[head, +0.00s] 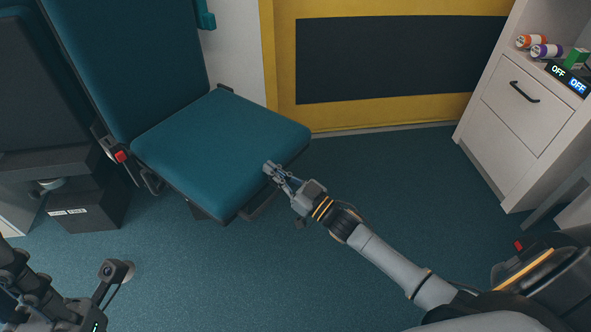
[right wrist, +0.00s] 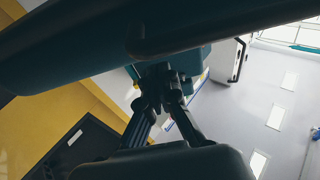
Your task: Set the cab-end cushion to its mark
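The cushion (head: 215,140) is the teal seat of a folding chair, lowered roughly flat below its teal backrest (head: 130,60). My right gripper (head: 270,168) is at the cushion's front edge, its fingers close together. In the right wrist view its fingers (right wrist: 160,78) converge below dark and teal surfaces; whether any of the edge is pinched between them cannot be told. My left gripper (head: 108,275) is low at the left, over the floor, away from the seat; its fingertips are unclear. I cannot make out a mark for the cushion.
A red button (head: 120,156) sits on the seat's hinge side. A dark box (head: 85,205) stands left of the seat. A white drawer cabinet (head: 530,110) with small containers is at the right. A yellow-framed dark panel (head: 400,55) is behind. Blue floor (head: 400,185) between is clear.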

